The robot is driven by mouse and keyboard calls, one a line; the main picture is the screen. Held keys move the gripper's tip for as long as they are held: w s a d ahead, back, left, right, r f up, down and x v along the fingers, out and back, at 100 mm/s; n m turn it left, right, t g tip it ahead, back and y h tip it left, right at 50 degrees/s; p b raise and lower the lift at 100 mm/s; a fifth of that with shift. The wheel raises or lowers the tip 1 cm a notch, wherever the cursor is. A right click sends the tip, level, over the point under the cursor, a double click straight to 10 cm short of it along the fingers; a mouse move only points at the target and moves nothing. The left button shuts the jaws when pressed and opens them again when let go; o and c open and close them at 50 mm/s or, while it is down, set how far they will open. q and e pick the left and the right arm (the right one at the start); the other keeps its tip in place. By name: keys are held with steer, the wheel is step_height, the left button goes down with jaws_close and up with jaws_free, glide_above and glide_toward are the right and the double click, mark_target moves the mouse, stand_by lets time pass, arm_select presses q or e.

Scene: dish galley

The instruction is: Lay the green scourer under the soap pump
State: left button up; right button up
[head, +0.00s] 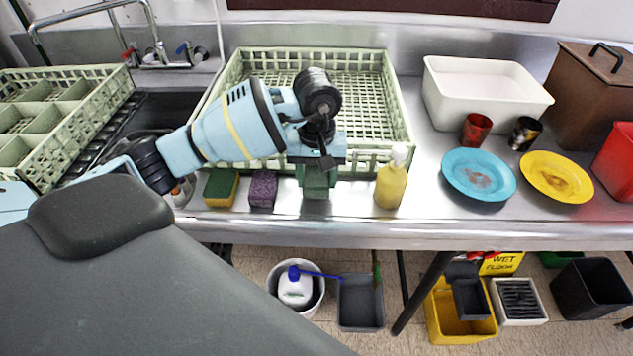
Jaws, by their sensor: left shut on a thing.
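The green scourer (316,185) is a dark green block near the counter's front edge. My left gripper (317,168) is above it and shut on it, hiding its upper part. I cannot tell whether its underside touches the counter. The soap pump (391,184) is a yellow bottle with a white top, standing upright to the right of the scourer with a gap of bare counter between them. My right gripper is not in view.
A yellow-and-green sponge (221,188) and a purple scourer (263,189) lie left of my gripper. A pale green rack (400,125) stands behind. A blue plate (478,174) and a yellow plate (556,177) lie to the right. Bare counter lies between pump and blue plate.

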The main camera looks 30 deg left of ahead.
mark_target(317, 176)
arm_select(q)
steer(key=shift+f, duration=1.05)
steer(key=shift+f, duration=0.15)
steer(key=o, duration=0.9)
steer(key=shift+o, duration=0.2)
step_height(317, 176, up, 12)
steer(key=shift+r, duration=0.15)
